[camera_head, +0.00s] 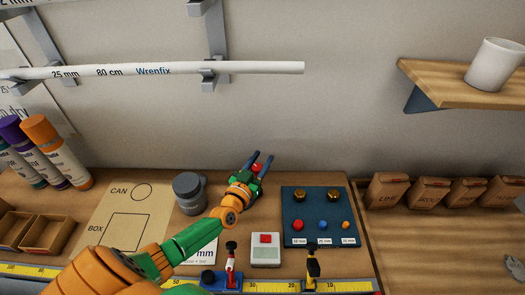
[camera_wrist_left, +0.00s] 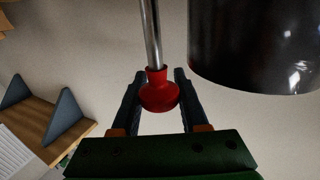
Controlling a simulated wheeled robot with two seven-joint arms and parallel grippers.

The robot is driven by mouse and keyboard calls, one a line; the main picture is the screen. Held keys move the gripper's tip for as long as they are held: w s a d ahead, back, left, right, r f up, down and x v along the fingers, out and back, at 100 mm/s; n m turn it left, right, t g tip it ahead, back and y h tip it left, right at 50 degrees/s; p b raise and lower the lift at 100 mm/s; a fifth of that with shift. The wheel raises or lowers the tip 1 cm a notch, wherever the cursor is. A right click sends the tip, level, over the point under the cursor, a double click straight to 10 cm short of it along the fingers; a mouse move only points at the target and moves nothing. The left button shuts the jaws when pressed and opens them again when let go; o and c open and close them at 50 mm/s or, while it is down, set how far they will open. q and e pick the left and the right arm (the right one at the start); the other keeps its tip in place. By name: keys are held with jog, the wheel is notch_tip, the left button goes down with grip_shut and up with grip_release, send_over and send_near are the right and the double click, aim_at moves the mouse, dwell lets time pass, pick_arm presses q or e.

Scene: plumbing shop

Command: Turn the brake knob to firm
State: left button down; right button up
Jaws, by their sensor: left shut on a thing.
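My left gripper (camera_head: 263,156) reaches out over the back of the bench. In the left wrist view its two dark fingers (camera_wrist_left: 160,76) stand on either side of a red knob (camera_wrist_left: 158,95), holding it. The knob is flared and sits at the end of a thin silver rod (camera_wrist_left: 150,35). In the head view only a bit of the red knob (camera_head: 257,167) shows between the fingers. No firm or soft marking can be read on it. A large glossy dark cylinder (camera_wrist_left: 255,45) is close by on the right in the wrist view. My right gripper is not in view.
A grey lidded can (camera_head: 189,190) stands left of my left wrist. A blue board (camera_head: 298,232) with colored knobs lies to the right. A small white device (camera_head: 265,254) and two upright tools (camera_head: 231,265) stand in front. A white pipe (camera_head: 270,68) runs along the wall above.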

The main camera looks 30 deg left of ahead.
pick_arm(q)
jog(key=shift+a+n+y, duration=0.2)
jog(key=shift+n+y, duration=0.7)
jog(key=shift+y, duration=0.5)
jog(key=c, duration=0.7)
grip_release()
jog(key=shift+c, duration=0.2)
jog(key=o, duration=0.3)
jog(key=shift+w, duration=0.1)
